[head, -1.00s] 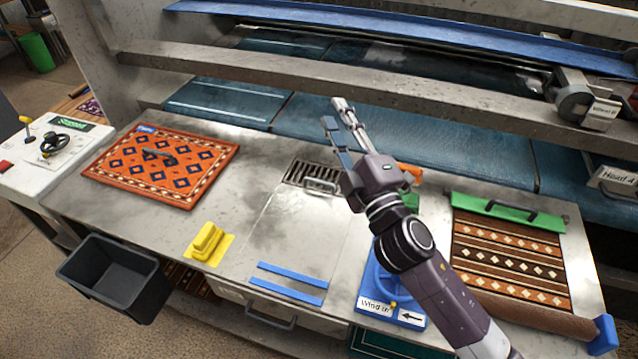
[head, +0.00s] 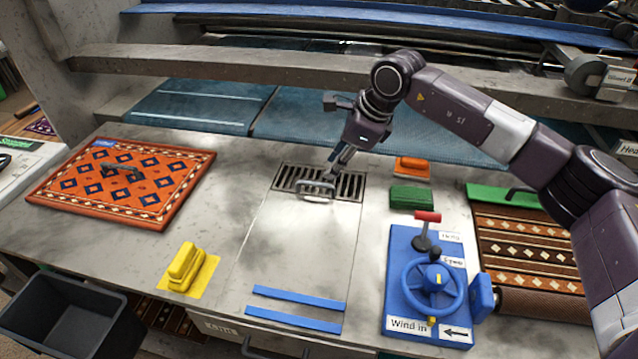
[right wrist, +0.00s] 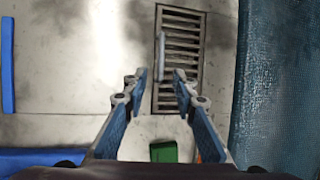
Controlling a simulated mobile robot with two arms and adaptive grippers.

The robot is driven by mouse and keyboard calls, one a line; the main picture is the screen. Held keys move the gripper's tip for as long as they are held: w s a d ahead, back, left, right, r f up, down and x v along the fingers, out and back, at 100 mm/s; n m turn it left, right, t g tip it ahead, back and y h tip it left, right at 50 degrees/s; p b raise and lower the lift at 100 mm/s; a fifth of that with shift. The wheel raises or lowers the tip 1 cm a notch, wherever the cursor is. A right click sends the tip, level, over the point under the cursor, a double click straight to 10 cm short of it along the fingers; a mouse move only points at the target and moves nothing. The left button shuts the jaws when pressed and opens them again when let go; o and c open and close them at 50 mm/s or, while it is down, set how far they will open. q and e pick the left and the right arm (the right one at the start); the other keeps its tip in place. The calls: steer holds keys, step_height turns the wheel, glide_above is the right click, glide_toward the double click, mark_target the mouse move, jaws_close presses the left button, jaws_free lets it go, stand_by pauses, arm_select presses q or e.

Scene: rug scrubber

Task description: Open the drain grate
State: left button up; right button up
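The drain grate (head: 349,186) is a dark slotted grid set level in the grey worktop, with a pale bar handle (head: 314,186) on it. It lies flat in its opening. My right gripper (head: 331,178) is over the grate, pointing down close to the handle. In the right wrist view the gripper (right wrist: 160,78) has its two blue-padded fingers apart, with nothing between the pads. The handle (right wrist: 162,57) lies just ahead of the fingertips, in line with the gap; I cannot tell whether they touch. The grate (right wrist: 185,38) is also there. My left gripper is not in view.
A green block (head: 411,197) and an orange block (head: 412,168) lie right of the grate. A blue wheel panel (head: 398,270) with a red-topped lever stands nearer. A grey beam (head: 230,76) crosses behind.

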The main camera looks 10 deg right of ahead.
mark_target(322, 184)
steer(key=p+x, duration=0.1)
steer(key=x, duration=0.2)
steer(key=p+x, duration=0.1)
steer(key=x, duration=0.3)
steer(key=shift+w+d+f, duration=0.1)
steer(key=shift+d+f, duration=0.05)
steer(key=shift+f, duration=0.15)
jaws_close()
